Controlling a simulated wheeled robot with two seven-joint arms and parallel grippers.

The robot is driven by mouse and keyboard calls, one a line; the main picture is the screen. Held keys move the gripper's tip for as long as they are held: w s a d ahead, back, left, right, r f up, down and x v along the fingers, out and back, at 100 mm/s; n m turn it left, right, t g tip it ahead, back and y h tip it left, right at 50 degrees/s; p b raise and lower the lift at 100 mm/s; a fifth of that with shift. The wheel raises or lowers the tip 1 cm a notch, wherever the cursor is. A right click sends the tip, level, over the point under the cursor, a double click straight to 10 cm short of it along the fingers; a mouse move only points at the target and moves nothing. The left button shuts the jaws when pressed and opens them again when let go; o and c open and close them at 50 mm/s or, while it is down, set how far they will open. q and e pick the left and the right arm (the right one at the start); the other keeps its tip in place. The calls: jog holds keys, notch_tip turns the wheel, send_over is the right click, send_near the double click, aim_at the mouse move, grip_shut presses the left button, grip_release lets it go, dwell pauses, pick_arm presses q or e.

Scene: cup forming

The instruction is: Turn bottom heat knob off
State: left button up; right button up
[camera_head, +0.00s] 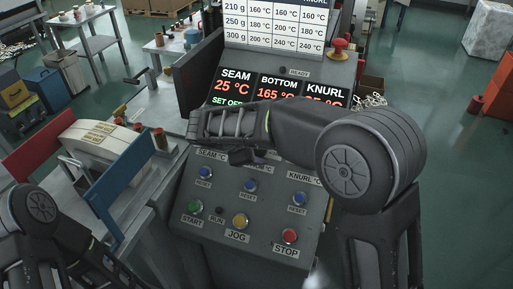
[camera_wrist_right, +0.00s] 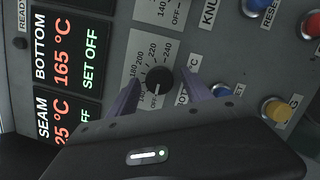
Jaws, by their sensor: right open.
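The bottom heat knob (camera_wrist_right: 160,80) is a small black dial on a light scale plate in the right wrist view. Its white mark points toward the OFF label. My right gripper (camera_wrist_right: 158,97) is open, with its two fingers on either side of the knob; I cannot tell if they touch it. In the head view the right gripper (camera_head: 228,124) is over the control panel and hides the knobs. The BOTTOM display (camera_head: 277,89) reads 165 °C, and SET OFF shows under it in the wrist view. My left arm shows at the lower left; its gripper is not visible.
The control panel (camera_head: 187,222) has blue reset buttons, a green START (camera_head: 195,207), a yellow JOG (camera_head: 240,221) and a red STOP (camera_head: 290,236). A red emergency button (camera_head: 338,47) stands at the upper right. A blue-sided feeder (camera_head: 121,196) is on the left.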

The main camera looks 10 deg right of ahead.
jog(key=shift+r, duration=0.1)
jog(key=b+v, duration=0.1)
jog(key=v, duration=0.6)
jog(key=shift+a+r, duration=0.2)
jog(key=shift+s, duration=0.2)
